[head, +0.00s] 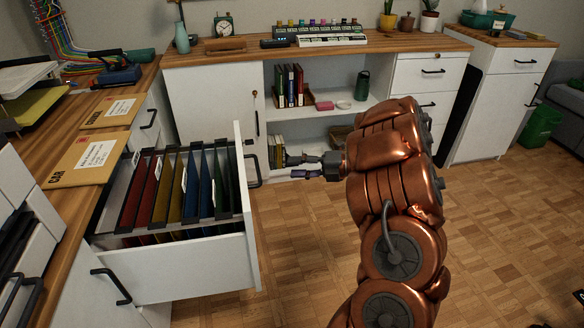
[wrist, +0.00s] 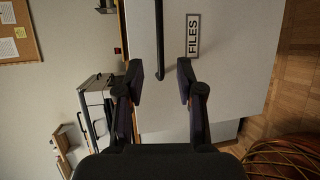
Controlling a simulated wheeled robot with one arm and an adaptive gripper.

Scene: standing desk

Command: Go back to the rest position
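My gripper (head: 296,166) is in front of the open file drawer (head: 190,268), to the right of its dark handle (head: 253,171). In the wrist view my gripper (wrist: 160,82) is open and empty. The drawer handle (wrist: 159,38) shows between the lines of the two fingers, and a FILES label (wrist: 193,36) is on the white front to its right. In the head view a gap shows between the fingertips and the handle. My copper arm reaches in from the lower right.
The drawer holds several coloured hanging folders (head: 168,190). Envelopes (head: 86,160) lie on the left desktop (head: 35,140). Behind my gripper is an open shelf (head: 315,112) with binders. Parquet floor (head: 300,250) is clear below my gripper. A green bin (head: 540,127) stands far right.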

